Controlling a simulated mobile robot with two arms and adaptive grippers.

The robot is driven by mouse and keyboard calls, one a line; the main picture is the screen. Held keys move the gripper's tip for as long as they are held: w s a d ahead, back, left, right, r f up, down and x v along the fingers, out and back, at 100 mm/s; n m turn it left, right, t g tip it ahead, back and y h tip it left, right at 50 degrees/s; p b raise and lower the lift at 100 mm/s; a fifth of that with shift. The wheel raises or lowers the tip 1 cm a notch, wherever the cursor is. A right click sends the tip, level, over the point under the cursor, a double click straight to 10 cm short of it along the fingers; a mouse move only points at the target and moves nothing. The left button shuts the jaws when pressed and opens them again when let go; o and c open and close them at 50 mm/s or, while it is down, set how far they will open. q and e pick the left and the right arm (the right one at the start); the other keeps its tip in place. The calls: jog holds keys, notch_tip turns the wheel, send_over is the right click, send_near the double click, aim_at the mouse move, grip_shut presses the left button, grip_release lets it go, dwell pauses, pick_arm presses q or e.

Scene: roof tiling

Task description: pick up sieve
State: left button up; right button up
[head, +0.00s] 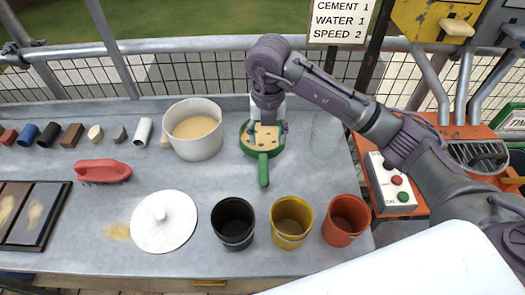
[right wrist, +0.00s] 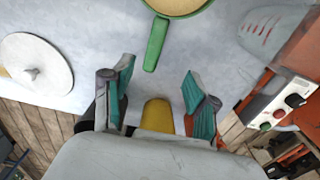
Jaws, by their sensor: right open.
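The green sieve (head: 263,182) lies on the grey worktop, its handle pointing toward the front edge. Its round pan shows a tan surface inside. In the right wrist view the sieve (right wrist: 155,45) is at the top, with its pan cut off by the frame edge and its handle pointing down toward the space between my fingers. My right gripper (head: 267,128) hangs over the pan in the head view and hides part of it. In the right wrist view its fingers (right wrist: 158,88) are spread, with nothing between them. My left gripper is not in view.
A white pot (head: 192,147) of tan material stands left of the sieve. Black (head: 233,238), yellow (head: 291,237) and orange (head: 346,235) buckets stand in front. A white lid (head: 163,235) lies front left. A clear measuring jug (right wrist: 265,32) stands right of the sieve.

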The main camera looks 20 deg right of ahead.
jog(key=p, duration=0.1)
send_over(264, 166)
jog(key=f, duration=0.7)
jog(key=shift+s+d, duration=0.1)
jog(key=shift+d, duration=0.2)
jog(key=f, duration=0.1)
jog(key=f+p, duration=0.1)
jog(key=f, duration=0.3)
jog(key=shift+a+f+p, duration=0.25)
jog(key=shift+a+p, duration=0.05)
jog(key=shift+a, duration=0.1)
jog(key=shift+f, duration=0.3)
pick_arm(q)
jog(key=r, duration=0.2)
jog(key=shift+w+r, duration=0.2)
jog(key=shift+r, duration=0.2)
pick_arm(e)
grip_shut()
